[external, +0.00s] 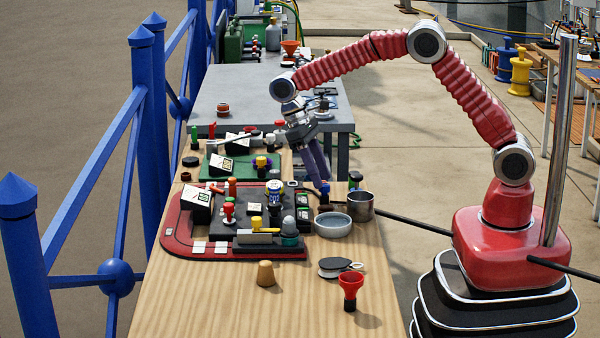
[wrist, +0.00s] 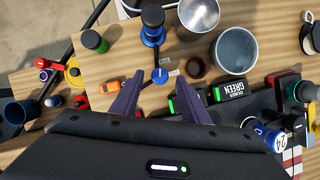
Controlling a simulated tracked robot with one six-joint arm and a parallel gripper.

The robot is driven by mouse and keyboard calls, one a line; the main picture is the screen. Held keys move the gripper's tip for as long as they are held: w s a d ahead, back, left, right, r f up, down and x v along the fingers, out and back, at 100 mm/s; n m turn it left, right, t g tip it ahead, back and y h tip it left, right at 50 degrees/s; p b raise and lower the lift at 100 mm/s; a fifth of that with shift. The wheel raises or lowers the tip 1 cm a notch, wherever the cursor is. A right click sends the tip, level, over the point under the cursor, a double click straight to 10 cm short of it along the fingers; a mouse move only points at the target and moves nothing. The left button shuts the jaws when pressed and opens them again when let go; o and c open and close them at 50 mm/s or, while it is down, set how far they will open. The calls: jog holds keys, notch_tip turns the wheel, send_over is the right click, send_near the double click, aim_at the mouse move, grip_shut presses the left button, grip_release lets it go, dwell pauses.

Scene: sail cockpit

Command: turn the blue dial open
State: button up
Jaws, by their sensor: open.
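A small round blue dial (wrist: 160,76) sits on the wooden tabletop in the wrist view. A thin dark bar runs from it toward a black knob with a blue base (wrist: 152,36), and small white labels lie beside it. My gripper (wrist: 161,82) is open, with its two purple fingers apart, one on each side of the dial in the picture. In the external view my gripper (external: 318,178) points down, its tips close to the blue dial (external: 325,188). I cannot tell whether the fingers touch it or what the labels say.
A grey bowl (external: 333,226) and a metal mug (external: 360,206) stand near the dial. A small brown cup (wrist: 195,67), an orange object (wrist: 115,87) and a green-labelled block (wrist: 230,90) are close to the fingers. The red-edged board (external: 180,240) is crowded; the front tabletop has more room.

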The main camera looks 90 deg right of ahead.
jog(key=v, duration=1.2)
jog(key=shift+w+f, duration=0.1)
jog(key=shift+f, duration=0.05)
notch_tip(320, 180, down, 5)
jog(key=t, duration=0.1)
jog(key=s+a+r+n+t, duration=0.1)
jog(key=s+a+r+t, duration=0.1)
jog(key=s, duration=0.7)
jog(key=s+a+r+n+t+h, duration=0.1)
jog(key=s+a+r+n+t, duration=0.1)
jog(key=s+a, duration=0.4)
jog(key=s+a+r+n+t, duration=0.1)
jog(key=s+a+r+t, duration=0.3)
jog(key=s, duration=1)
jog(key=shift+s+r+t+h, duration=0.2)
jog(key=shift+s+t+h, duration=0.05)
jog(key=shift+t+h, duration=0.05)
jog(key=shift+o, duration=0.2)
dwell(1.2)
